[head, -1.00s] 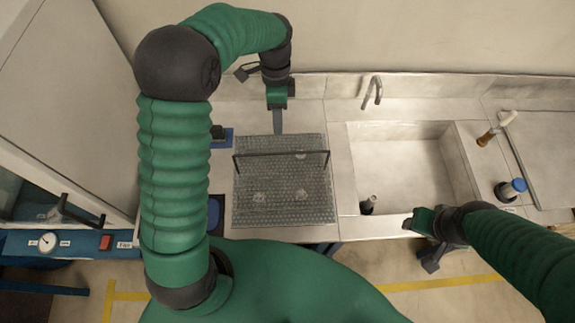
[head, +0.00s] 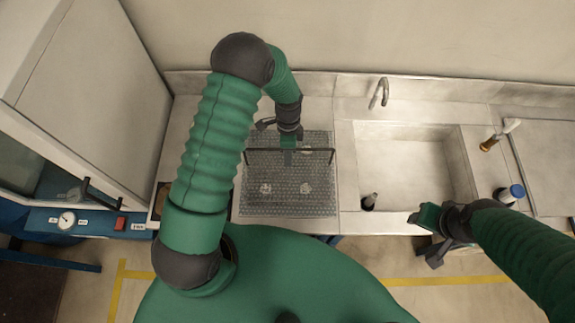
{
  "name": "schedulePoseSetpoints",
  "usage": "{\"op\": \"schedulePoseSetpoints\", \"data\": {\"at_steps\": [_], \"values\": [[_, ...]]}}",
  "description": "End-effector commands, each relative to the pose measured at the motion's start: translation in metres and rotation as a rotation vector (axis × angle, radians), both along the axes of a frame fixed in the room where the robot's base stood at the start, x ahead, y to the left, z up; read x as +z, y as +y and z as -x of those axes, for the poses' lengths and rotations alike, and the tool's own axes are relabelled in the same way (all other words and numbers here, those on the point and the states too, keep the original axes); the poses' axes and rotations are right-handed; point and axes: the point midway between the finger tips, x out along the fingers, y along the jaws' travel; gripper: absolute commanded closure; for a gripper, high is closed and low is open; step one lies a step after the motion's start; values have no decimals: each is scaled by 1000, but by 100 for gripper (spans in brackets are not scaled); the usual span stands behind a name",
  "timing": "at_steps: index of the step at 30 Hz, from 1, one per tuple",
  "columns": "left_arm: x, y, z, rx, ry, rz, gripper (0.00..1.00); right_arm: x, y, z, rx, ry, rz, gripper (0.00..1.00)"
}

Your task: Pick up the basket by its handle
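The basket (head: 288,203) is a grey wire-mesh box on the counter, left of the sink. Several small pale items show inside it. Its thin dark handle (head: 318,149) stands up and runs left to right across the basket. My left gripper (head: 289,158) points down over the middle of the handle and overlaps it in the head view. I cannot tell whether its fingers are around the handle or just above it, or whether they are closed. My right gripper (head: 418,218) is at the sink's front edge, away from the basket; its finger opening is unclear.
A cabinet with a gauge (head: 67,220) is at the left.

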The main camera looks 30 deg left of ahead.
Motion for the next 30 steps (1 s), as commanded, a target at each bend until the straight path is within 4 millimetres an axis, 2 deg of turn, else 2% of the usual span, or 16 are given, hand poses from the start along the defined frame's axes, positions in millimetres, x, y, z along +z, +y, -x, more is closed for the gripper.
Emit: {"op": "schedulePoseSetpoints", "data": {"at_steps": [2, 10, 30], "values": [[0, 0, 0, -1, 0, 0, 66, -1, 0, 0, 0, 1, 0, 50], [0, 2, 0, 0, 0, 2, 100, -1, 0, 0, -1, 1, 0, 50], [-1, 2, 0, -1, 3, 2, 100, -1, 0, 0, 0, 0, 0, 50]]}}
